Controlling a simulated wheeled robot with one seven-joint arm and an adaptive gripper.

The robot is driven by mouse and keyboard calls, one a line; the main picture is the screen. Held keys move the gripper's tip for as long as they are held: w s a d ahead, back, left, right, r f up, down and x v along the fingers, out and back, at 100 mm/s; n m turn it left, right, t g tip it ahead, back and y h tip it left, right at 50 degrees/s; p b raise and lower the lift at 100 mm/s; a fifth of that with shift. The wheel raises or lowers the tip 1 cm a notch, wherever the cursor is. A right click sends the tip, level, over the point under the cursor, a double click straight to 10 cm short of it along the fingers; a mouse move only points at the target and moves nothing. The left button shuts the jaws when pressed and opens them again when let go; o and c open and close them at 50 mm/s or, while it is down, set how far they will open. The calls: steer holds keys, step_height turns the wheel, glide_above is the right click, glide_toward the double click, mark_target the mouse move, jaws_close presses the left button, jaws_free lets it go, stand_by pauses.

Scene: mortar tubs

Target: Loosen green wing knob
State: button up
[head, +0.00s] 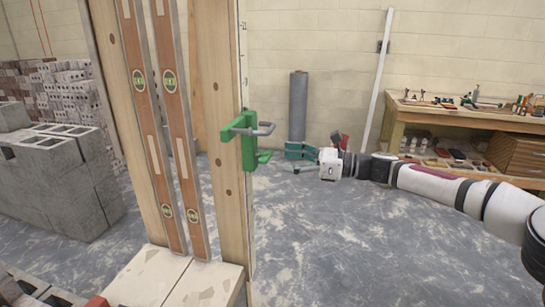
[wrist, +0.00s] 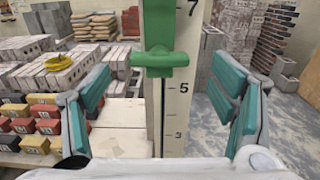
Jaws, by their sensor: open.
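A green wing knob (wrist: 160,59) with a flat crossbar shows in the wrist view, at the lower end of a green clamp body (wrist: 159,22). The clamp body (head: 248,148) also shows in the head view, fixed at the edge of an upright wooden post (head: 228,215). The knob (head: 264,156) juts from its right side there. My gripper (head: 291,149) is just right of the clamp in the head view, apart from it. In the wrist view my gripper (wrist: 160,90) has its teal-padded fingers wide apart, one on each side of the knob, with nothing between the pads.
A numbered scale (wrist: 177,110) runs down below the knob. Two spirit levels (head: 170,130) lean along the post. Grey blocks (head: 60,180) stand at left, and a workbench (head: 465,118) with tools stands at back right. The floor around is mostly open.

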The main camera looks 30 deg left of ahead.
mark_target(270, 156)
steer(key=shift+x, duration=2.2)
